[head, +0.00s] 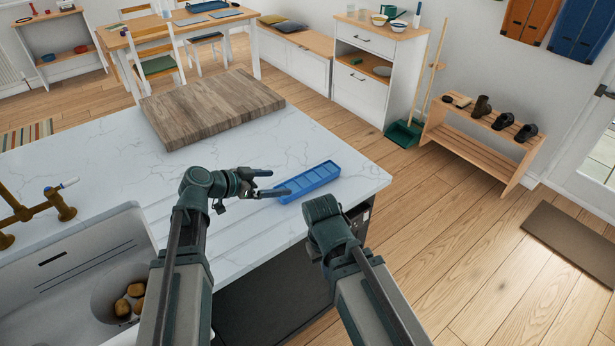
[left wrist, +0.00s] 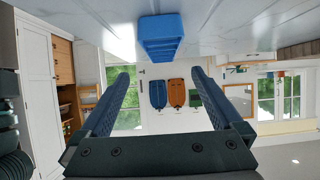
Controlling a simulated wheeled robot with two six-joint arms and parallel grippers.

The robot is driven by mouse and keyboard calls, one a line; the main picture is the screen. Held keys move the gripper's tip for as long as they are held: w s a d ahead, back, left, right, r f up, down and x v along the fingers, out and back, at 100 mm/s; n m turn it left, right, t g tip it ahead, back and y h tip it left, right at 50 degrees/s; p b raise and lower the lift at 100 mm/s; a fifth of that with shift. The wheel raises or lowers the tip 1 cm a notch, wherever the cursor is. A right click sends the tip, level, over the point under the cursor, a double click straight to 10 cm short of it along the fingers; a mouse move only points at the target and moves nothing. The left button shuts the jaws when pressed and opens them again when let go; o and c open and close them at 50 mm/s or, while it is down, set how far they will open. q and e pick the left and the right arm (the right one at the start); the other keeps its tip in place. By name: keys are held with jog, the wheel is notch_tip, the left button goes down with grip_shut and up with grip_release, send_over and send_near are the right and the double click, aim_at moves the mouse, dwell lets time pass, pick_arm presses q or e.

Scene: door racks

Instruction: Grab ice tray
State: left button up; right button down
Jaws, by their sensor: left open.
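The blue ice tray (head: 310,181) lies flat on the white marble counter near its right edge, its row of compartments facing up. My left gripper (head: 270,183) is open and empty at the tray's left end, fingers pointing toward it. In the left wrist view the picture is upside down; the tray (left wrist: 161,38) shows end-on, centred beyond the gap between the open fingers (left wrist: 162,80). It does not appear to be between them. My right arm (head: 328,218) reaches up beside the counter edge; its gripper is hidden.
A thick wooden board (head: 212,108) lies behind on the counter (head: 110,175). A sink (head: 95,265) with several brown round items and a brass tap (head: 40,205) are at left. The counter around the tray is clear.

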aim_at(308, 178)
pick_arm(q)
jog(key=shift+d+f, duration=0.15)
jog(key=b+x, duration=0.3)
jog(key=x, duration=0.4)
jog(key=shift+w+b, duration=0.1)
jog(key=shift+b, duration=0.25)
jog(key=shift+w+d+f, duration=0.2)
jog(key=shift+w+d, duration=0.05)
jog(key=shift+d, duration=0.2)
jog(key=b+x, duration=0.1)
jog(key=x, duration=0.1)
jog(key=b+x, duration=0.1)
jog(key=x, duration=0.2)
jog(key=shift+w+r, duration=0.15)
jog(key=shift+w, duration=0.2)
jog(key=shift+r, duration=0.1)
jog(key=shift+c, duration=0.4)
jog(key=c, duration=1.5)
jog(key=shift+d+r, duration=0.1)
jog(key=shift+r, duration=0.05)
